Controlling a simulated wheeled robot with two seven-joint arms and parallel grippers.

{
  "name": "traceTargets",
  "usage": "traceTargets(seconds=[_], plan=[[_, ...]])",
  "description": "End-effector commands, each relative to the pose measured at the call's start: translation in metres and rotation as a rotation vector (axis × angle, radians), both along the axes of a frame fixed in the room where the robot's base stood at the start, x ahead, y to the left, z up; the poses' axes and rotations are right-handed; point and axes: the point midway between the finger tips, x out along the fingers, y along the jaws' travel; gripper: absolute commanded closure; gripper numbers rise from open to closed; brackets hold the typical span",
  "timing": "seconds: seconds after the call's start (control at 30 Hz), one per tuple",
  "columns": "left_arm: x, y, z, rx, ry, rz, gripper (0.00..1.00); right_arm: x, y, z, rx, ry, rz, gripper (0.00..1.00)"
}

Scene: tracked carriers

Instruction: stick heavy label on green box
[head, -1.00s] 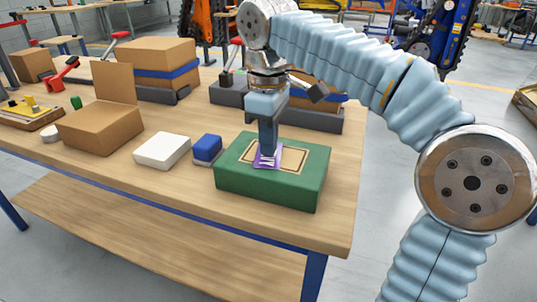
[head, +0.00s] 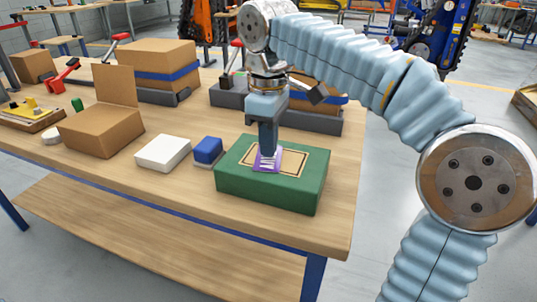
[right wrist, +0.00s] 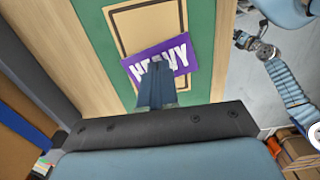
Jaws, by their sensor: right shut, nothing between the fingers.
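The green box (head: 260,188) lies near the front right corner of the wooden table, with a tan rectangle outlined in dark brown (head: 299,158) on its top. The purple heavy label (head: 268,163) lies at the left part of that rectangle, turned a little; its white lettering reads in the right wrist view (right wrist: 186,53), partly covered by my fingers. My right gripper (head: 268,150) points down at the label, its fingers shut with nothing between them; it also shows in the right wrist view (right wrist: 156,92). Whether the fingertips touch the label I cannot tell.
A blue block (head: 208,150) and a white block (head: 163,152) sit left of the green box. Further left stands an open cardboard box (head: 100,130). Behind are cardboard boxes with blue bands in dark holders (head: 155,65). The table's front strip is clear.

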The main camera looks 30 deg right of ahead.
Motion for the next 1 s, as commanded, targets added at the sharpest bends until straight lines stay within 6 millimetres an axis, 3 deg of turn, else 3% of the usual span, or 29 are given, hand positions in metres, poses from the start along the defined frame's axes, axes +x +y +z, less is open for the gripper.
traceTargets(seconds=[0.27,1.0], plan=[[0.000,0.000,0.004,0.000,0.000,0.000,0.23,0.003,0.005,0.001,-0.001,0.001,0.002,1.00],[0.000,0.000,0.024,0.000,0.000,0.000,0.23,0.025,0.041,0.001,0.000,0.001,0.002,1.00]])
